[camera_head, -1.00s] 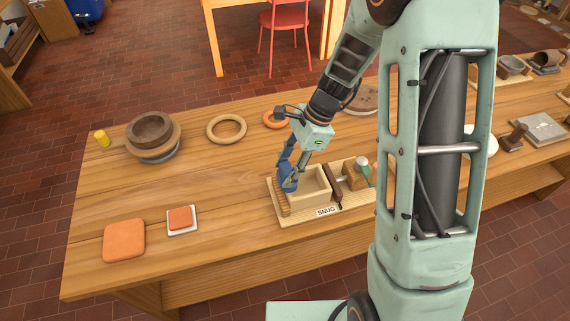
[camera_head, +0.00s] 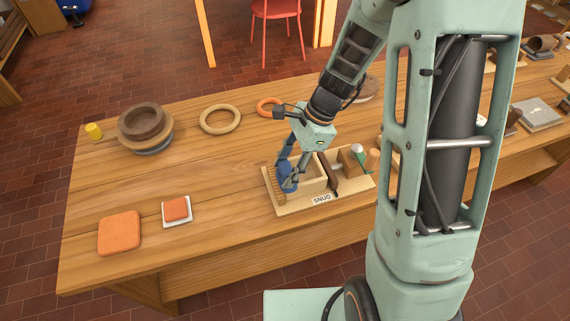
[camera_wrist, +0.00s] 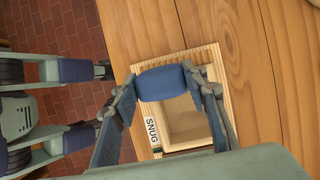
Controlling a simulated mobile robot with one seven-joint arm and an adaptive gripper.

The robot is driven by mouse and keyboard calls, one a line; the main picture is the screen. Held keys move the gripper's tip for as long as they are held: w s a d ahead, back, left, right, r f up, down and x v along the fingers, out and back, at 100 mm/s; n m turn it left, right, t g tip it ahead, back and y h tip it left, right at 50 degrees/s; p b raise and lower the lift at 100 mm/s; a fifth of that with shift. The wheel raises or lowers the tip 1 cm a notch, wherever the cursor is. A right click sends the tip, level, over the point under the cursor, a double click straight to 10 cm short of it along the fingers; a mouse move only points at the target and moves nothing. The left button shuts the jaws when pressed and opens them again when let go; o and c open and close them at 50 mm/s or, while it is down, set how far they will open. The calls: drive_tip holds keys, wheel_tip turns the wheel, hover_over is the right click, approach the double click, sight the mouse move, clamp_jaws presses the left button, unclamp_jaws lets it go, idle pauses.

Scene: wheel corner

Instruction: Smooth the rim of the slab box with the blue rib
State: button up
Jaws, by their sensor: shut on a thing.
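The slab box (camera_head: 311,188) is a pale, open-topped box standing on a light wooden tray (camera_head: 279,212) marked SNUG. In the wrist view, the box's hollow inside (camera_wrist: 188,122) shows below the rib. My gripper (camera_head: 287,181) is shut on the blue rib (camera_wrist: 163,83), with a finger at each end of it. The rib is over the box's left side in the head view. Whether it touches the rim I cannot tell. My fingers hide part of the box and most of the rib in the head view.
A dark brown tool (camera_head: 328,174) lies right of the box, near a green-and-white item (camera_head: 358,152). Orange slabs (camera_head: 119,232) lie front left. A brown bowl (camera_head: 142,122) and wooden ring (camera_head: 220,119) stand behind. Open tabletop lies left of the tray.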

drive_tip(key=shift+s+d+f, duration=0.1)
drive_tip(key=shift+s+d, duration=0.05)
drive_tip(key=shift+s, duration=0.3)
drive_tip(key=shift+s+d+f, duration=0.1)
drive_tip(key=shift+s+d, duration=0.05)
drive_tip(key=shift+s, duration=0.3)
drive_tip(key=shift+d, duration=0.45)
drive_tip(key=shift+w+d+r, duration=0.1)
drive_tip(key=shift+w+d, duration=0.25)
drive_tip(key=shift+d, duration=0.6)
drive_tip(key=shift+w+d+r, duration=0.1)
drive_tip(key=shift+w+d, duration=0.3)
drive_tip(key=shift+d, duration=0.5)
drive_tip(key=shift+w+d+r, duration=0.1)
drive_tip(key=shift+w+d, duration=0.25)
drive_tip(key=shift+d, duration=0.6)
drive_tip(key=shift+d, duration=0.1)
drive_tip(key=shift+w+d+f, duration=0.1)
drive_tip(key=shift+w+d, duration=0.15)
drive_tip(key=shift+d, duration=0.45)
drive_tip(key=shift+w+d+f, duration=0.1)
drive_tip(key=shift+w+d, duration=0.1)
drive_tip(key=shift+d, duration=0.5)
wheel_tip(320, 180, up, 6)
drive_tip(key=p, duration=0.5)
drive_tip(key=shift+a, duration=0.1)
